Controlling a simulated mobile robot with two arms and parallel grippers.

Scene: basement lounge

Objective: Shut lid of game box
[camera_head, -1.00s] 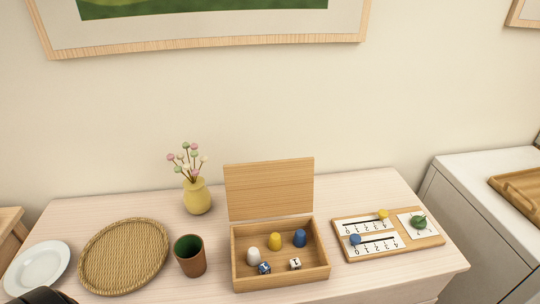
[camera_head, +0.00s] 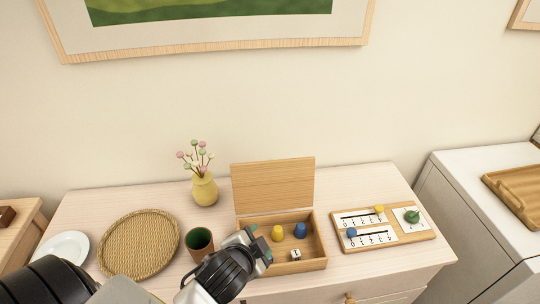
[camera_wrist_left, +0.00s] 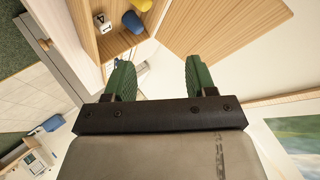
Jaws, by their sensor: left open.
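The wooden game box (camera_head: 316,262) sits on the pale dresser top with its lid (camera_head: 273,185) standing up, open, at the back edge. Inside are a yellow pawn (camera_head: 278,233), a blue pawn (camera_head: 300,230) and a white die (camera_head: 295,254). My left gripper (camera_head: 262,244) is over the box's left part and hides what lies there. In the left wrist view its two green fingers (camera_wrist_left: 155,78) are apart with nothing between them. The lid (camera_wrist_left: 215,35) and the box interior (camera_wrist_left: 110,42) lie beyond the fingers. My right gripper is not in view.
A woven tray (camera_head: 139,243), a white plate (camera_head: 62,250) and a yellow vase (camera_head: 204,190) are left of the box. A scoring board (camera_head: 383,228) lies close on its right. The wall is behind.

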